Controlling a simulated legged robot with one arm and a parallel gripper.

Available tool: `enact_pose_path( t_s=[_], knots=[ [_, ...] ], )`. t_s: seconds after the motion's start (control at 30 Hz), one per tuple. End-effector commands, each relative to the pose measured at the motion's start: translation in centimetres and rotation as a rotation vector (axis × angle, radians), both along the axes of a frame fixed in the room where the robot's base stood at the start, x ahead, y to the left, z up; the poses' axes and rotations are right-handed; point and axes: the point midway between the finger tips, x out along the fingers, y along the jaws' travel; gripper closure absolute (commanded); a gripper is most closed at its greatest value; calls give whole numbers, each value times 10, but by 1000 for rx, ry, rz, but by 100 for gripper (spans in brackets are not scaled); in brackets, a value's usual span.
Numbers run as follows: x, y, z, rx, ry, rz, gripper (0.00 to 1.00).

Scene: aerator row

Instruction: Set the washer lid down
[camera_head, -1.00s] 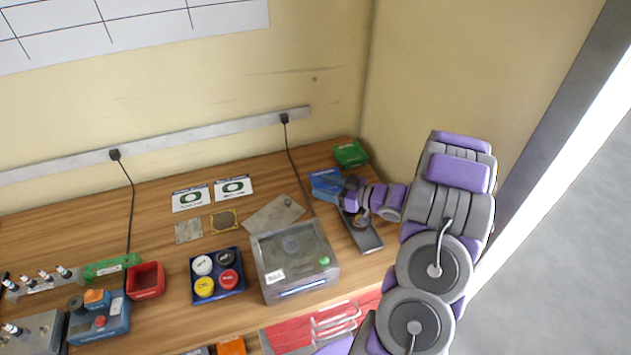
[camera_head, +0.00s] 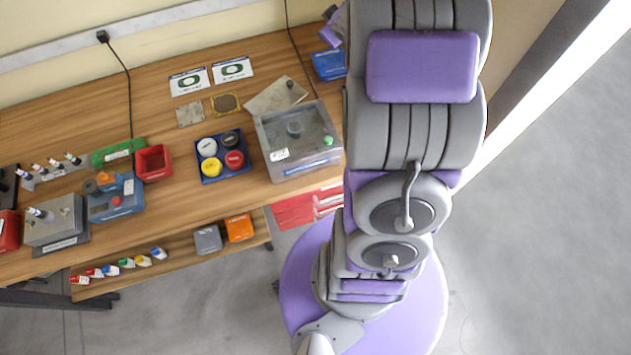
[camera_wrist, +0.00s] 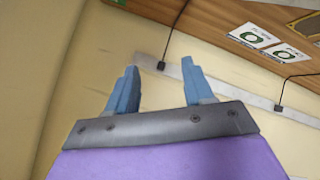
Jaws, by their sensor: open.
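A grey flat plate with a small dark knob, which looks like the washer lid (camera_head: 272,99), lies on the wooden bench behind the grey washer box (camera_head: 292,164). Its near edge meets the back of the box in the picture; I cannot tell if they touch. A round dark shape shows inside the top of the box, and a green knob sits at its right corner. My gripper (camera_wrist: 160,63) is open, with two blue fingers apart and nothing between them.
A blue tray with coloured round caps (camera_head: 202,174) stands left of the washer. A red bin (camera_head: 153,175), a blue device (camera_head: 116,207) and a metal plate (camera_head: 190,114) are further left. A blue box (camera_head: 329,65) is at the back right. Orange and grey boxes sit on the lower shelf.

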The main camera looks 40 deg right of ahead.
Motion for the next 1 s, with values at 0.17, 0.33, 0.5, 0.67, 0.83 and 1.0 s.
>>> enact_pose_path(
  t_s=[0.17, 0.33, 0.5, 0.67, 0.83, 1.0],
  knots=[
    [-47, 40, 30, -8, 143, -166, 48],
    [-114, 99, 40, 58, 312, -284, 48],
    [-198, 175, 40, 173, 521, -329, 48],
    [-279, 245, 39, 282, 729, -305, 48],
    [-338, 289, 42, 353, 884, -258, 48],
    [-357, 300, 44, 375, 933, -238, 48]
  ],
)
